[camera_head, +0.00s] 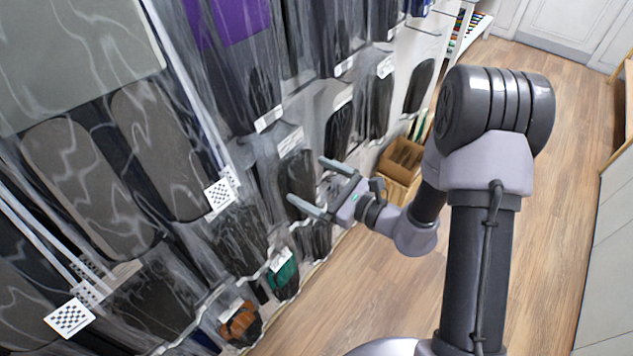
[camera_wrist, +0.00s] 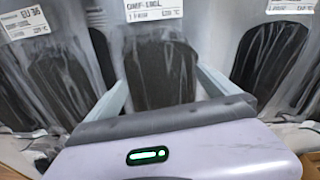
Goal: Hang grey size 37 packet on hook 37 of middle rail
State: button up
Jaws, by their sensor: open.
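My gripper (camera_head: 306,180) is open, its two fingers pointing left at the wall of hanging packets. In the wrist view, a clear packet with a dark grey insole (camera_wrist: 160,72) hangs straight ahead, between and beyond the open fingertips. Its label (camera_wrist: 152,12) is cut off at the top, so its size is not readable. The packet to its left has a label reading EU 36 (camera_wrist: 25,22). In the head view, a dark-insole packet (camera_head: 297,172) hangs by the fingertips; I cannot tell whether they touch it. No size 37 marking and no hook number is readable.
Packets crowd the wall, including large grey insoles (camera_head: 75,180), a purple sheet (camera_head: 225,22), and green (camera_head: 284,276) and orange (camera_head: 240,323) packets low down. A cardboard box (camera_head: 402,160) stands beyond my gripper. The wooden floor (camera_head: 560,130) on the right is clear.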

jog(key=p+v, duration=0.3)
jog(key=v, duration=1.4)
jog(key=s+a+r+n+g+h+b, duration=0.1)
jog(key=s+a+r+n+g+h, duration=0.1)
jog(key=s+a+r+n+g, duration=0.35)
jog(key=s+a+r+n+g+h, duration=0.2)
jog(key=s+n+g, duration=0.35)
jog(key=n, duration=0.25)
jog(key=s+d+r+n+t+h+b, duration=0.1)
jog(key=s+d+r+n+t+h, duration=0.1)
jog(key=d+r+n+t+h, duration=0.2)
notch_tip(320, 180, up, 4)
jog(key=n+t+h, duration=0.2)
jog(key=h, duration=0.1)
jog(key=shift+d+t, duration=0.25)
jog(key=shift+t, duration=0.05)
jog(key=shift+s+r, duration=0.15)
